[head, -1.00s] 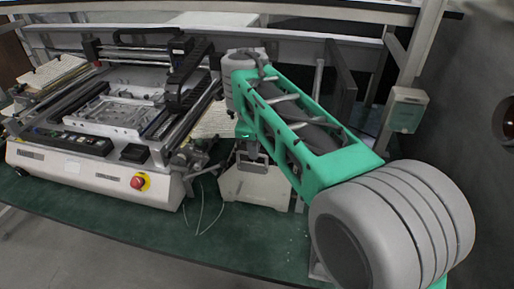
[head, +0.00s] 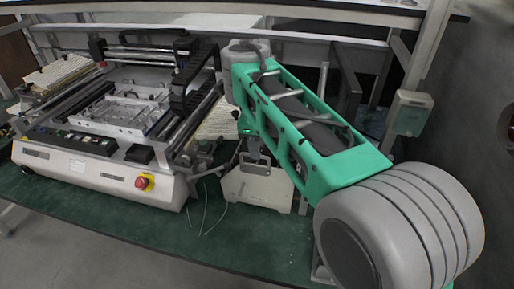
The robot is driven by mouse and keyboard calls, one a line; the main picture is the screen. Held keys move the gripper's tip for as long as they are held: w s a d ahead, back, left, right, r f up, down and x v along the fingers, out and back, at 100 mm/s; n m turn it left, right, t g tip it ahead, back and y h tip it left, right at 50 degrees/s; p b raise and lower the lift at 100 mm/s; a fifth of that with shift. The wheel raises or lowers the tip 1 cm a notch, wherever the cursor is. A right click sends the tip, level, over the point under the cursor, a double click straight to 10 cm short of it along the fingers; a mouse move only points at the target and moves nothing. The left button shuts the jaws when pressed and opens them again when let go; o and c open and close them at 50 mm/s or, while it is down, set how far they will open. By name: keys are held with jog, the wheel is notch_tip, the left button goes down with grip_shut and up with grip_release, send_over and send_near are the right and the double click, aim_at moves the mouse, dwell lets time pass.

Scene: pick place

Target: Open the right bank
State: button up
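I cannot make out anything that is clearly the right bank. A white box-like unit (head: 270,190) stands on the green bench, right of the machine, partly behind my arm. My arm reaches over the bench from the lower right. My gripper (head: 256,166) seems to be the small grey part below the arm's far end, in front of the white unit. It is small and partly hidden, so I cannot tell whether its fingers are open or touch the unit.
A white benchtop machine (head: 100,170) with rails, a metal plate and a red button (head: 142,183) fills the left of the bench (head: 230,237). Papers (head: 62,72) lie at the far left. A small box (head: 411,112) is on the right post. The front strip of bench is mostly clear.

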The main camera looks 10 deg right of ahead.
jog(key=r, duration=0.1)
jog(key=r+p, duration=0.1)
jog(key=r, duration=0.1)
jog(key=s+r+p, duration=0.1)
jog(key=r, duration=0.1)
jog(key=shift+a+r, duration=0.2)
jog(key=shift+a, duration=0.1)
jog(key=s+d+f+n, duration=0.1)
jog(key=s+f+n, duration=0.6)
jog(key=n, duration=0.4)
jog(key=s+d+f+n+t+y+p, duration=0.1)
jog(key=s+d+f+n, duration=0.1)
jog(key=s+f+n, duration=0.5)
jog(key=n, duration=0.5)
jog(key=shift+s+n, duration=0.3)
jog(key=shift+s, duration=0.05)
